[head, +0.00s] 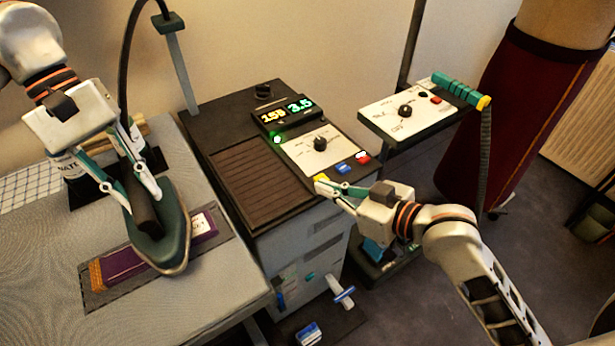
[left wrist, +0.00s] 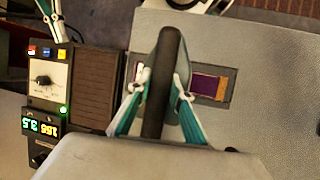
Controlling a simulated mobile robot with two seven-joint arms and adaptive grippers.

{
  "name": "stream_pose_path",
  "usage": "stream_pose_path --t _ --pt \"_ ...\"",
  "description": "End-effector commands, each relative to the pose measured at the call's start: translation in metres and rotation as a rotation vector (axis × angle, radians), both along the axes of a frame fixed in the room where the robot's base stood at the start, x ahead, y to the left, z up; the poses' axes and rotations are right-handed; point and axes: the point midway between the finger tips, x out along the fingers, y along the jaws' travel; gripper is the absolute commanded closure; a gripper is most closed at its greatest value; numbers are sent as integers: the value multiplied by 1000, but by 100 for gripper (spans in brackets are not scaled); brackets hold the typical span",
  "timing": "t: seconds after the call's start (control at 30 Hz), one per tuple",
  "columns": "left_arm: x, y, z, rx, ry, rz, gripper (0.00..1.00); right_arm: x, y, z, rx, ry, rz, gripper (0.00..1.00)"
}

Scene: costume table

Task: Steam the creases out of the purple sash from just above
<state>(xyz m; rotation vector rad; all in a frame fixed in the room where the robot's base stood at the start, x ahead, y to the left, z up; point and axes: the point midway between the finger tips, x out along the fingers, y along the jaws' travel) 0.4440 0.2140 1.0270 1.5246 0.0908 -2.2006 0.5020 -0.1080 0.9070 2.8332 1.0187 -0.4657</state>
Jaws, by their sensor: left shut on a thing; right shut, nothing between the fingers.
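The purple sash (head: 122,266) lies on a dark grey mat (head: 97,297) on the pale table. It has an orange end and a white label, and its middle is hidden under the iron. It also shows in the left wrist view (left wrist: 206,86). My left gripper (head: 143,196) is shut on the dark handle of the green steam iron (head: 165,246), which is over the sash. I cannot tell whether its plate touches the cloth. My right gripper (head: 324,184) is shut and empty, its tips at the yellow button on the front edge of the steam station (head: 228,180).
The station's display (head: 285,112) is lit beside a glowing green lamp. A hose rises from the iron past a post. A second control panel (head: 412,108) with a teal handle stands right of the station, before a dark red garment (head: 510,115). The table's front left is clear.

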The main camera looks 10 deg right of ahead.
Motion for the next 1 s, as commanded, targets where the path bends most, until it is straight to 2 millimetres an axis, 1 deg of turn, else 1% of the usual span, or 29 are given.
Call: stream_pose_path --t 0.03,0.2,0.33,0.47,0.67,0.8,1.0 --pt "0 0 2 -2 -2 0 100 6 5 7 -27 -9 28 100" --pt "0 0 2 -2 -2 0 100 15 21 21 -130 -12 123 100" --pt "0 0 2 -2 -2 0 100 21 29 32 -220 -20 190 100" --pt "0 0 2 -2 -2 0 100 26 31 42 -323 -32 248 100" --pt "0 0 2 -2 -2 0 100 37 26 61 -499 -56 317 100" --pt "0 0 2 -2 -2 0 100 43 17 74 -619 -72 350 100" --pt "0 0 2 -2 -2 0 100 51 5 88 -746 -89 373 100"
